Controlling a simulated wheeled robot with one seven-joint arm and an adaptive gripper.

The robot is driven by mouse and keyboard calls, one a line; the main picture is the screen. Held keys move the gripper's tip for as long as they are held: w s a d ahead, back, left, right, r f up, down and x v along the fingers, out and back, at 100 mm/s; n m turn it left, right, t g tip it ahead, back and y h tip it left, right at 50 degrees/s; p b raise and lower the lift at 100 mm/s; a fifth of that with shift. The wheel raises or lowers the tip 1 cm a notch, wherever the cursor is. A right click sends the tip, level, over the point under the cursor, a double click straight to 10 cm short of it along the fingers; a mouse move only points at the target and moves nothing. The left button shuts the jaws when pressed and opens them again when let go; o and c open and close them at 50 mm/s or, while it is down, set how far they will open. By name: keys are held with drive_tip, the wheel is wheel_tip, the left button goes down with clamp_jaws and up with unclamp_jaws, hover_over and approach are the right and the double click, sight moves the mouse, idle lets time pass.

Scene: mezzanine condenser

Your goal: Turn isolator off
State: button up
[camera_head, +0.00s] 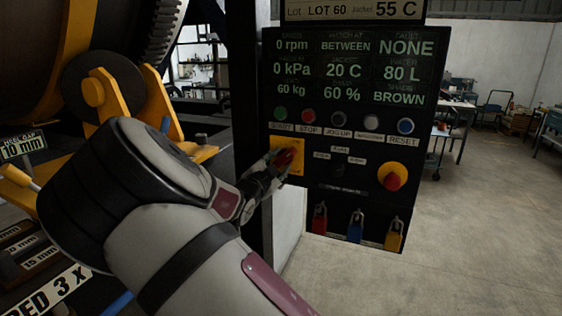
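The isolator is a red handle (285,158) on a yellow square plate (294,170), at the left side of the black control panel (340,215). My arm reaches in from the bottom left. My gripper (279,161) is at the red handle, with its dark fingers over or against the handle's left side. The fingers and my arm hide part of the handle and plate. I cannot tell whether the fingers are closed on the handle, or read the handle's exact angle.
A row of coloured buttons (340,119) sits above the isolator. A red emergency-stop knob (392,178) on yellow is to the right. Red, blue and yellow padlocks (355,228) hang below. Yellow machinery (150,110) stands left; open floor (470,230) lies right.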

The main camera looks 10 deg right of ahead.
drive_tip(key=shift+x, duration=1.3)
drive_tip(key=shift+c, duration=0.6)
clamp_jaws()
